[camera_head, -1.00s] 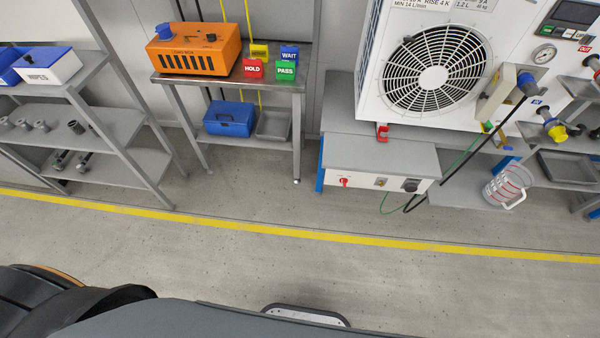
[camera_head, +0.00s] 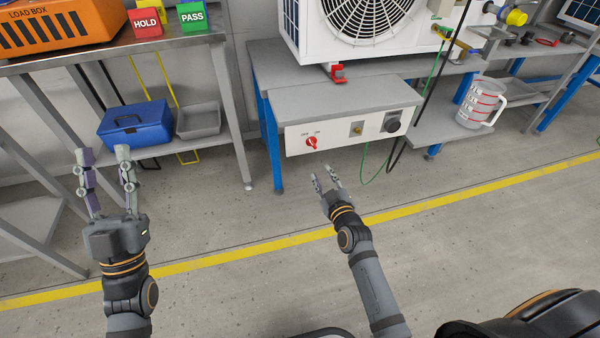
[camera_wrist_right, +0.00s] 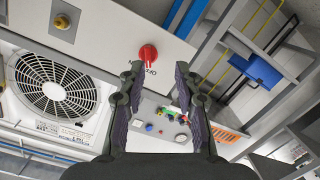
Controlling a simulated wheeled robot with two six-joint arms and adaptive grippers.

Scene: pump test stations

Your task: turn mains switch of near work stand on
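The mains switch (camera_head: 312,142) is a red rotary knob at the left of the white front panel (camera_head: 340,136) of the work stand. My right gripper (camera_head: 325,180) is open and empty, a little below and in front of the panel, apart from the switch. Its spread fingers show in the wrist view (camera_wrist_right: 160,85), with the switch just beyond the tips. My left gripper (camera_head: 105,160) is open and empty, away to the left.
The panel also holds a brass fitting (camera_head: 357,128) and a black plug (camera_head: 392,122); a green cable (camera_head: 364,165) hangs below. The left table has a blue toolbox (camera_head: 135,124) and grey tray (camera_head: 198,121) underneath. A measuring jug (camera_head: 480,103) stands right. Floor in front is clear.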

